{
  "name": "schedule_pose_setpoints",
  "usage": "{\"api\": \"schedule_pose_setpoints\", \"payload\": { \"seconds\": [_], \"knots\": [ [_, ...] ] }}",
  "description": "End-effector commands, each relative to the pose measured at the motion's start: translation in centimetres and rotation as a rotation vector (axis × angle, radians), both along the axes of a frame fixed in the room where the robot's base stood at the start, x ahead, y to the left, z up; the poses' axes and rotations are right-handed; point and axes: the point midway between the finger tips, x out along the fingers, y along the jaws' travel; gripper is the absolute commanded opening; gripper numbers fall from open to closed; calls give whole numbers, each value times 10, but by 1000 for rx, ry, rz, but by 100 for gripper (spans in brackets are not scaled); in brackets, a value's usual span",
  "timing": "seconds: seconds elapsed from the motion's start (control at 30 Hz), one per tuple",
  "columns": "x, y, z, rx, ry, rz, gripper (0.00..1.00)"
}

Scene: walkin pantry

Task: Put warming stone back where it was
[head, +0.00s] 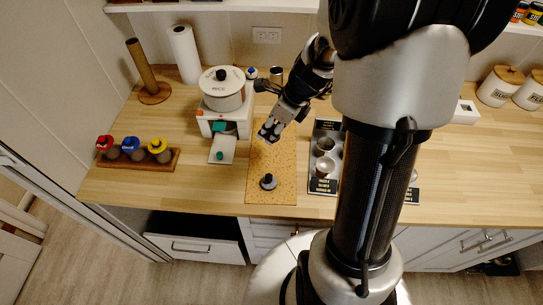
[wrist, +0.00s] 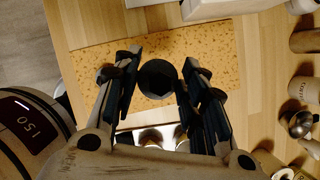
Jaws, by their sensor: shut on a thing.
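My gripper (head: 268,133) is above the cork mat (head: 258,160), over its middle part. In the wrist view the fingers (wrist: 157,82) are shut on a dark, round-looking stone (wrist: 157,80), which I take to be the warming stone. A grey disc with a dark knob (head: 268,182) rests near the mat's front end.
A white rice dispenser (head: 225,108) with a tray (head: 222,150) stands left of the mat. A black holder with metal cups (head: 326,155) is close on the right. A rack with red, blue and yellow lids (head: 140,158) is far left. The mat's front part is clear around the disc.

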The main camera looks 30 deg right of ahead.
Motion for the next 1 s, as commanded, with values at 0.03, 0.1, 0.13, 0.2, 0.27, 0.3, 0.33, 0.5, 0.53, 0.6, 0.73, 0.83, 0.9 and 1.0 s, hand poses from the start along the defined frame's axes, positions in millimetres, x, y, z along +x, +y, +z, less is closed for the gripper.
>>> {"api": "schedule_pose_setpoints", "payload": {
  "seconds": [0.03,0.1,0.13,0.2,0.27,0.3,0.33,0.5,0.53,0.6,0.73,0.83,0.9,1.0],
  "knots": [
    [-1,0,-21,2,3,-1,9],
    [-1,0,-38,3,4,-1,9],
    [-1,0,-45,2,4,-1,9],
    [-1,0,-57,2,2,-1,9],
    [-1,0,-64,1,2,1,9],
    [0,0,-67,1,1,-1,9],
    [0,0,-69,0,0,-1,9],
    [0,0,-79,0,0,0,9],
    [0,0,-83,1,1,-1,9],
    [0,0,-96,2,1,0,9],
    [0,0,-113,0,0,0,9],
    [0,0,-113,0,-1,0,9],
    [0,0,-112,0,-1,0,9],
    [0,0,-112,0,-1,0,9]
  ]
}}
